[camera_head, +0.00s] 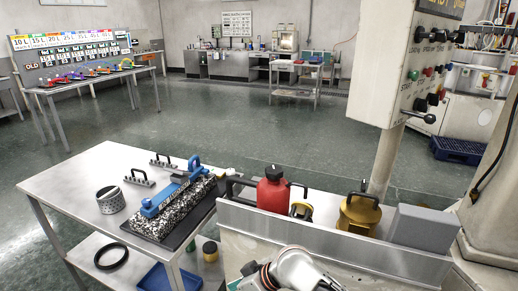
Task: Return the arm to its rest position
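Part of one of my arms, a rounded silver link with dark and orange parts beside it, shows at the bottom edge right of the middle. I cannot tell which arm it belongs to. No gripper fingers can be made out in the head view, so whether either gripper holds anything is hidden. The arm part is low in front of a metal-edged bench (330,248), close to its raised rim.
On the bench stand a red canister (272,193), a brass-coloured pot with a black handle (359,214) and a grey block (423,229). A steel table (90,178) at left bears a blue tool (170,194) on a speckled slab. A control panel (405,65) hangs at right. Open floor lies beyond.

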